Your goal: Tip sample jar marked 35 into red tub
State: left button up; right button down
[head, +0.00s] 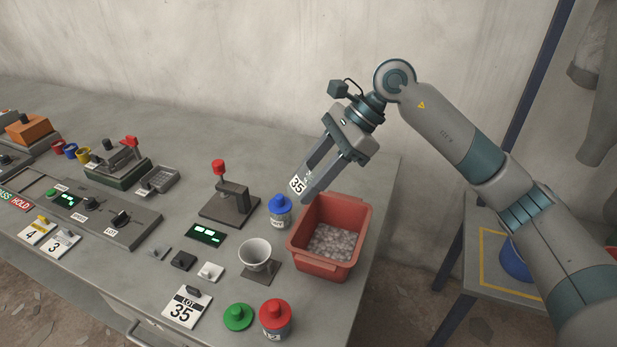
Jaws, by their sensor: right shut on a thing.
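The red tub (366,222) stands near the right end of the grey table, with pale lumpy pieces (331,242) lying on its floor. My right gripper (310,182) is above the tub's back left rim, its fingers pointing down and to the left. It is shut on the sample jar (297,184), whose white label reads 35. The jar looks tilted, and the fingers hide part of it. I cannot tell whether anything is still inside it. My left gripper is out of view.
A blue-lidded jar (280,213) stands close to the tub's left side. A white cup (255,254), a red-lidded jar (275,322), a green lid (238,317), a LOT 35 card (184,308) and a red-knobbed stand (229,203) are nearby. Control panels fill the left.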

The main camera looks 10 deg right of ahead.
aim_at(308, 165)
notch_tip(308, 165, up, 4)
jog(key=h+p, duration=0.2)
jog(key=p, duration=0.1)
jog(key=shift+f+h+p, duration=0.2)
jog(key=shift+h+p, duration=0.1)
jog(key=shift+h, duration=0.1)
jog(key=shift+r+h+p, duration=0.5)
jog(key=shift+r+h, duration=0.05)
jog(key=shift+h, duration=0.05)
jog(key=shift+d+h, duration=0.15)
jog(key=shift+h, duration=0.15)
jog(key=shift+r, duration=0.15)
notch_tip(308, 165, up, 6)
jog(key=h+p, duration=0.2)
jog(key=p, duration=0.2)
jog(key=shift+d+r+t+h, duration=0.15)
jog(key=shift+d+t+h, duration=0.15)
jog(key=shift+h, duration=0.1)
